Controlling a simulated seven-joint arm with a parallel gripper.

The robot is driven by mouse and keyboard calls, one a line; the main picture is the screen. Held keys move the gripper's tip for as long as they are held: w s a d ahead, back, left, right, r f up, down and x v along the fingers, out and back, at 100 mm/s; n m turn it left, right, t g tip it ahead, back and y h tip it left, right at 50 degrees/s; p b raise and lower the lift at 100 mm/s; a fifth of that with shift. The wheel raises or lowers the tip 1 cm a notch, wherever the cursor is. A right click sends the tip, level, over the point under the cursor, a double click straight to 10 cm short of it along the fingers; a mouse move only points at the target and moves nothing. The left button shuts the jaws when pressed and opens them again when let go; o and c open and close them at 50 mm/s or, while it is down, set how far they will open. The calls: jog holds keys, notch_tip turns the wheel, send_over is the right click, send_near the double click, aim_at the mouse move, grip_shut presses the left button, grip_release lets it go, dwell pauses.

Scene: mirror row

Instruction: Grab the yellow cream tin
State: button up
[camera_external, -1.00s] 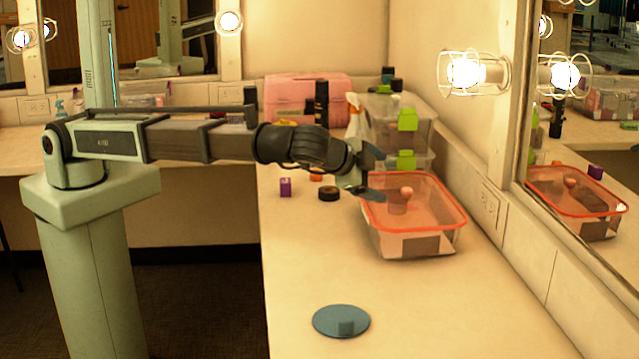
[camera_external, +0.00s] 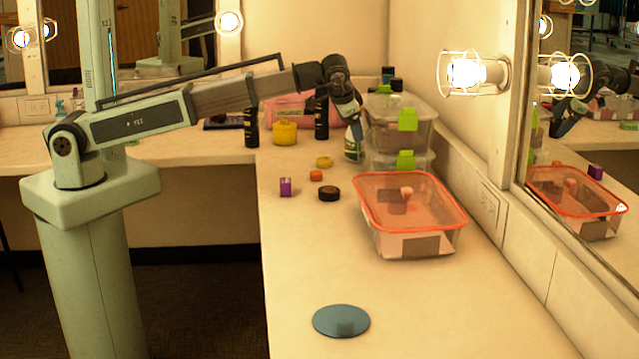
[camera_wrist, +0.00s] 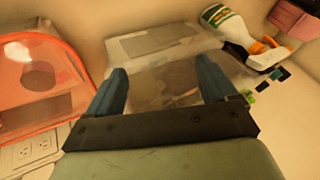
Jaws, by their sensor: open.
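A small flat yellow round tin (camera_external: 324,161) lies on the counter in the external view, behind a small orange item. A larger yellow tub (camera_external: 285,132) stands further back, by the dark bottles. I cannot tell for certain which is the cream tin. My gripper (camera_external: 355,124) is raised above the counter, right of both yellow things, close to the white-green bottle and clear boxes. In the wrist view my gripper (camera_wrist: 162,68) is open and empty, with a clear lidded box beneath it. No yellow tin is discernible there.
A red-rimmed clear box (camera_external: 412,246) stands at the right by the mirror wall. Stacked clear boxes (camera_external: 400,135) and a white-green bottle (camera_external: 353,146) are behind it. A black round tin (camera_external: 328,193) and purple block (camera_external: 285,187) lie nearby. The front counter is mostly clear around a blue disc (camera_external: 341,321).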

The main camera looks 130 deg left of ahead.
jog(key=s+a+f+n+t+h, duration=0.1)
jog(key=s+a+h, duration=0.1)
jog(key=s+a, duration=0.35)
jog(key=s+a+f+n+h, duration=0.1)
jog(key=s+a+f+n, duration=0.1)
jog(key=s, duration=0.6)
jog(key=s+a+f+n+t+h, duration=0.1)
jog(key=s+a+h, duration=0.1)
jog(key=s+a, duration=0.35)
send_over(324, 159)
jog(key=d, duration=0.2)
jog(key=f, duration=0.8)
jog(key=shift+s+a+f, duration=0.15)
jog(key=shift+a, duration=0.1)
jog(key=shift+a+f, duration=0.25)
jog(key=shift+f, duration=0.6)
jog(key=shift+a+f, duration=0.2)
jog(key=shift+f, duration=0.7)
jog(key=shift+a+f, duration=0.25)
jog(key=shift+f, duration=0.6)
jog(key=c, duration=1.1)
